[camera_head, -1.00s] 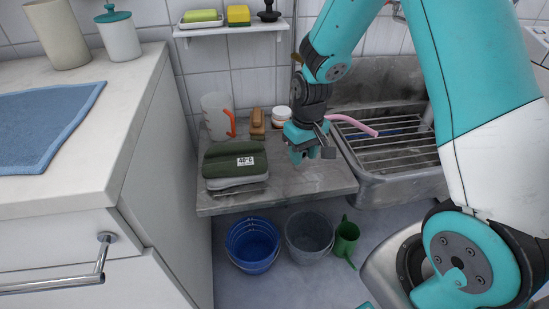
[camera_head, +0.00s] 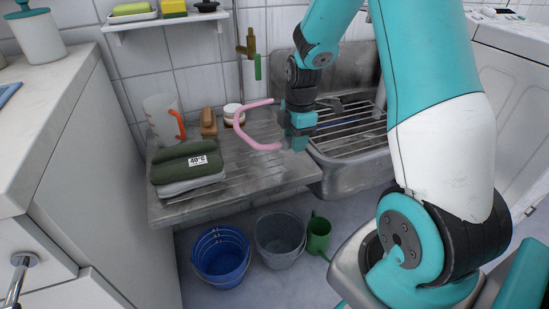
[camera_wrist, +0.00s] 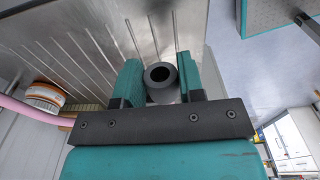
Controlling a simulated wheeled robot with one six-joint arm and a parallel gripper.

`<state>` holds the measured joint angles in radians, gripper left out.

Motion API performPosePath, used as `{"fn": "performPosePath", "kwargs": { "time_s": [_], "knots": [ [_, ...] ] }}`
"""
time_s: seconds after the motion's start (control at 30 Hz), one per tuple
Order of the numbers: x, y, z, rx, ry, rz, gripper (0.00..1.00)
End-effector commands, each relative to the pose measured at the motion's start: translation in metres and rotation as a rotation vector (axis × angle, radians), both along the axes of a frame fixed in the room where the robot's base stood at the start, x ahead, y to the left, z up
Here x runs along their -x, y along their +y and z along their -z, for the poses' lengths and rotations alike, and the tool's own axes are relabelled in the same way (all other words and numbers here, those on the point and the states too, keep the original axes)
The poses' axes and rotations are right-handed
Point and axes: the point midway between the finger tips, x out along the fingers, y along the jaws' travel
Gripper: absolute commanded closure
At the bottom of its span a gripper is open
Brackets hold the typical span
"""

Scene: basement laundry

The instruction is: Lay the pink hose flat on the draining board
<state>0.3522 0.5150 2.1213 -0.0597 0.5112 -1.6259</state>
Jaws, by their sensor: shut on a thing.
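The pink hose (camera_head: 239,128) bends in a C shape out to the left of my gripper (camera_head: 297,143), above the back right of the grey metal draining board (camera_head: 255,178). My gripper points down near the board's right edge, beside the sink. In the wrist view, a dark round end piece with a hole (camera_wrist: 160,74) sits between the two teal fingers (camera_wrist: 158,85), which are shut on the hose there. A pink length (camera_wrist: 30,112) passes behind the gripper at the left. The ridged board (camera_wrist: 85,45) lies beyond the fingers. The hose's other end is partly hidden.
Folded green and grey cloths (camera_head: 187,165) lie on the board's left. A measuring jug (camera_head: 163,120), a brush (camera_head: 208,123) and a white jar (camera_head: 233,114) stand along its back. The sink rack (camera_head: 350,130) is at right. The board's front middle is clear.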

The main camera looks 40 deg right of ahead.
Motion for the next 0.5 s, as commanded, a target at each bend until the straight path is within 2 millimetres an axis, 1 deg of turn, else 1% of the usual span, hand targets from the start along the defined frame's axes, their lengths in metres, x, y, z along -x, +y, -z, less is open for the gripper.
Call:
{"fn": "performPosePath", "kwargs": {
  "time_s": [0.03,0.23,0.4,0.5],
  "knots": [
    [0.000,0.000,0.011,0.000,0.001,0.000,0.88],
    [0.000,0.000,0.027,0.000,-0.001,0.001,0.88],
    [0.000,0.000,0.052,0.000,0.001,0.001,0.88],
    [0.000,0.000,0.057,0.001,-0.002,0.001,0.88]
  ]
}}
